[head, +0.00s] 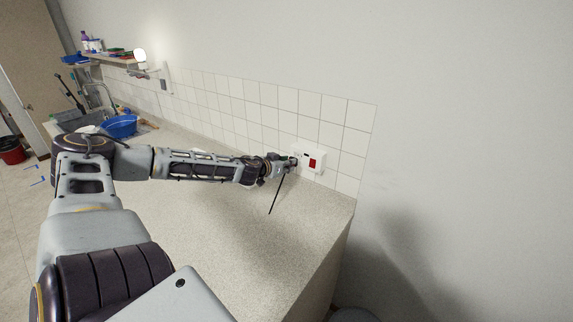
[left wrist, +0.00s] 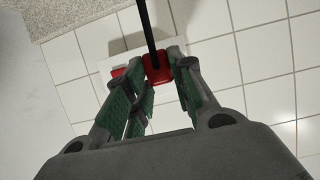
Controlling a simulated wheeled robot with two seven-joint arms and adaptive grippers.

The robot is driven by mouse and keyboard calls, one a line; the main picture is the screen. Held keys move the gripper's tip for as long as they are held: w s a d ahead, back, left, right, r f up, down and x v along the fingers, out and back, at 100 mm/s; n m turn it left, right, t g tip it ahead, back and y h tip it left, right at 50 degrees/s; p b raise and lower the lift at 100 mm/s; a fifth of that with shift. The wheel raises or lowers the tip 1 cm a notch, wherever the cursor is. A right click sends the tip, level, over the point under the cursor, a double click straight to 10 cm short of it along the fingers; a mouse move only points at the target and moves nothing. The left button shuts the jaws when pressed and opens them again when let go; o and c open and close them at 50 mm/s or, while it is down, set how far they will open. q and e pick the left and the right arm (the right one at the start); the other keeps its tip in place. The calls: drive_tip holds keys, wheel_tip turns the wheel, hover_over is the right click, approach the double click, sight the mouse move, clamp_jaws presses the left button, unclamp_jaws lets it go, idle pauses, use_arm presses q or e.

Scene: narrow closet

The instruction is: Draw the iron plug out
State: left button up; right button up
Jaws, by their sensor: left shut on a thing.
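The iron plug (left wrist: 157,68) is red, with a black cord (left wrist: 147,25) running up from it in the left wrist view. My left gripper (left wrist: 153,75) is shut on the plug, with a green-padded finger on each side. In the head view my left gripper (head: 287,163) is right at the white wall socket plate (head: 305,151), and the black cord (head: 277,196) slants down from it towards the counter. The plate has a red switch (head: 312,163). The plug's front and pins are hidden, so I cannot tell how deep it sits. My right gripper is not in view.
The speckled counter (head: 200,230) is bare in front of the socket and ends at a right edge. White tiles (head: 330,130) line the wall. A blue basin (head: 120,127) and a sink (head: 80,118) are far left, below a shelf (head: 108,59).

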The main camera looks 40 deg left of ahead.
use_arm(q)
drive_tip(key=shift+s, duration=0.15)
drive_tip(key=shift+s+d+p, duration=0.15)
drive_tip(key=shift+s+p, duration=0.3)
drive_tip(key=shift+s, duration=1.35)
